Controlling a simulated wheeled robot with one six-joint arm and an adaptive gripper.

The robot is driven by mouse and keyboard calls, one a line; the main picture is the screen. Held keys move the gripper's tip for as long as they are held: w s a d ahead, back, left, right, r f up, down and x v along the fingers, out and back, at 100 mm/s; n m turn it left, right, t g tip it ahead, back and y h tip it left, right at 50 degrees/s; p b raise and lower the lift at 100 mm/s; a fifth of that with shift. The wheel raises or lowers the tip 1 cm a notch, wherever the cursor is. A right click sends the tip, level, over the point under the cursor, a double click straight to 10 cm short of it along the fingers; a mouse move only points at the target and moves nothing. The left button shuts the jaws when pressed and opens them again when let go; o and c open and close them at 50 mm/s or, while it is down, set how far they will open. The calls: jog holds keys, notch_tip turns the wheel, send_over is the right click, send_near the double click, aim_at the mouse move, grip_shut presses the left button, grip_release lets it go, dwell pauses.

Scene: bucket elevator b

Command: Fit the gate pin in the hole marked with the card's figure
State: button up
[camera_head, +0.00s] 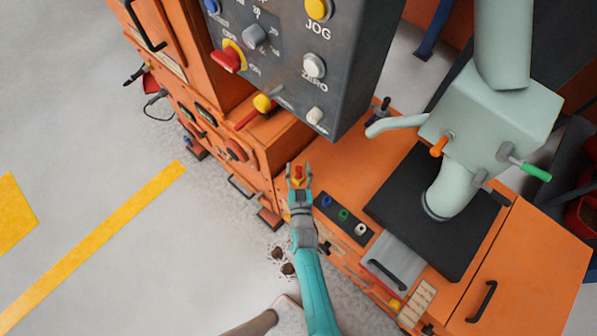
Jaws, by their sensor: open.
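My gripper (299,172) is open at the left edge of the orange bench top. A small red and yellow piece (298,174) shows between its fingers; I cannot tell whether they touch it. I cannot tell which piece is the gate pin. An orange-handled pin (438,147) and a green-handled pin (535,171) stick out of the pale green housing (490,115), to the right of my gripper. A cream panel with rows of marks (417,301) lies at the bench's front; its figures are too small to read. No marked hole can be made out.
A dark strip with blue, green and white rings (343,216) lies right of my gripper. A grey control box (335,60) with knobs stands behind it. A black plate (400,205) lies under the housing's spout. Open floor (100,160) is at the left.

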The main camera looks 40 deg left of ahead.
jog(key=shift+w+a, duration=0.2)
jog(key=shift+w, duration=0.05)
jog(key=shift+c, duration=0.2)
grip_shut()
